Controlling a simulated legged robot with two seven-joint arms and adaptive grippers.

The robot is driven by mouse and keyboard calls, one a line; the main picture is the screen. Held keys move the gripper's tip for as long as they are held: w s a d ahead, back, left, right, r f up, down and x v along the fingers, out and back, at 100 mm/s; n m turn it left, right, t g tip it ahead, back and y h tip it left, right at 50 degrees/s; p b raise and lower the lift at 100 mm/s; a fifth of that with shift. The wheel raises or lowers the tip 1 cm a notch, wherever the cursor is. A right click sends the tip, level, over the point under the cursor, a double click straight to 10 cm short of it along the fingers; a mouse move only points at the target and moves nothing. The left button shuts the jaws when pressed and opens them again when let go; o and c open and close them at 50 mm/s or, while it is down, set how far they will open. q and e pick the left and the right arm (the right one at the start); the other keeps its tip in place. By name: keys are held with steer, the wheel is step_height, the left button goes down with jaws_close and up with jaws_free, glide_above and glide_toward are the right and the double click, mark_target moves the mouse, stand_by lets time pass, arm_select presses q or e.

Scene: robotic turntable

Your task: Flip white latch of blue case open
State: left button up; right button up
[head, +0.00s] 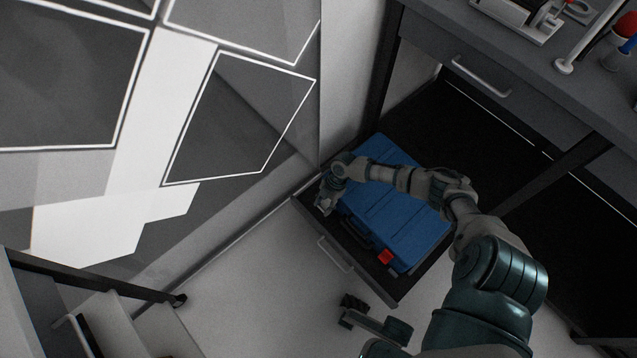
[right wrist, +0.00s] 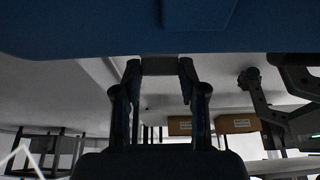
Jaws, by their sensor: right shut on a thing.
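The blue case (head: 395,205) lies flat in an open dark drawer, with a red latch (head: 385,257) at the right of its front edge. My right gripper (head: 325,204) is at the left end of the case's front edge. In the right wrist view, the fingers (right wrist: 162,72) are shut on a small grey piece just below the blue case (right wrist: 100,25); it appears to be the white latch (right wrist: 160,65). In the head view my gripper hides the latch. My left gripper (head: 352,308) is below the drawer, apart from the case; its jaw opening is unclear.
The open drawer (head: 374,283) has a front handle (head: 334,254). A grey workbench with a closed drawer (head: 483,74) stands at the upper right. A patterned wall is at the left. Light floor (head: 265,290) is clear in front of the drawer.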

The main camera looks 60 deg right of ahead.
steer(key=shift+d+r+t+y+b, duration=0.2)
steer(key=shift+r+t+y+b, duration=0.25)
steer(key=shift+y+b, duration=0.5)
steer(key=o, duration=1.1)
steer(key=shift+o, duration=0.2)
steer(key=v, duration=1.1)
steer(key=shift+d+r, duration=0.25)
steer(key=shift+d, duration=0.1)
steer(key=shift+w, duration=0.1)
